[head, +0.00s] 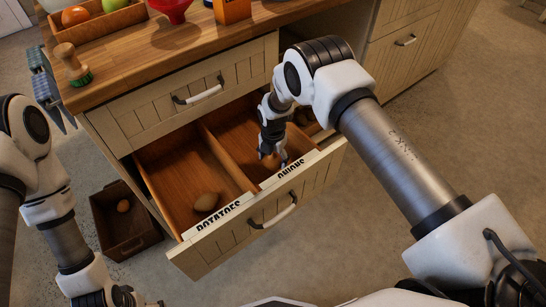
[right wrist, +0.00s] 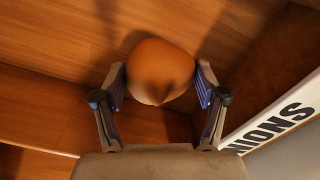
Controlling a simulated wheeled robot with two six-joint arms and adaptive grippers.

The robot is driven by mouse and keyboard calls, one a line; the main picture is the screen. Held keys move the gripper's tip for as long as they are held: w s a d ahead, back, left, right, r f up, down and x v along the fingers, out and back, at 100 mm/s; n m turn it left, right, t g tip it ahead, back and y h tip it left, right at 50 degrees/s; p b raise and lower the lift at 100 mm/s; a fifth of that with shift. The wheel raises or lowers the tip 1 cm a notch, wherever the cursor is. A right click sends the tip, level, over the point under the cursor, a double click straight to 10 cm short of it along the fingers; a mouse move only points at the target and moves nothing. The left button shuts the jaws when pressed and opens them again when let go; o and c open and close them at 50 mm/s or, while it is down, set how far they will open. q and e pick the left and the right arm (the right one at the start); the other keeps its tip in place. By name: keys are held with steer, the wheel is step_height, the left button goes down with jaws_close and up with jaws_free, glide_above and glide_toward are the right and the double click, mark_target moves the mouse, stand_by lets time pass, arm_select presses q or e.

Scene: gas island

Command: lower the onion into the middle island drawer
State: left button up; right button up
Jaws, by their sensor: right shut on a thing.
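The middle island drawer (head: 243,233) is pulled open below a shut top drawer. A divider splits it into a compartment labelled POTATOES and one labelled ONIONS (head: 291,171). My right gripper (head: 272,158) reaches down into the ONIONS compartment. In the right wrist view it is shut on the round brown onion (right wrist: 160,68), with a finger on each side. The ONIONS label (right wrist: 276,124) is at the right there. I cannot tell whether the onion touches the drawer floor. My left gripper (head: 130,297) is low at the left, too small to read.
A brown potato (head: 206,202) lies in the POTATOES compartment. A dark crate (head: 126,228) with a small orange-brown item stands on the floor at left. The wooden countertop (head: 140,68) above holds a brush (head: 72,65), a produce tray and a red funnel-like item (head: 171,10).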

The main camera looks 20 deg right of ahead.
mark_target(273, 172)
steer(key=shift+f+b, duration=1.85)
steer(key=shift+f, duration=0.65)
stand_by(1.3)
steer(key=o, duration=1.3)
steer(key=shift+c, duration=0.2)
step_height(273, 172, up, 12)
steer(key=shift+r, duration=0.1)
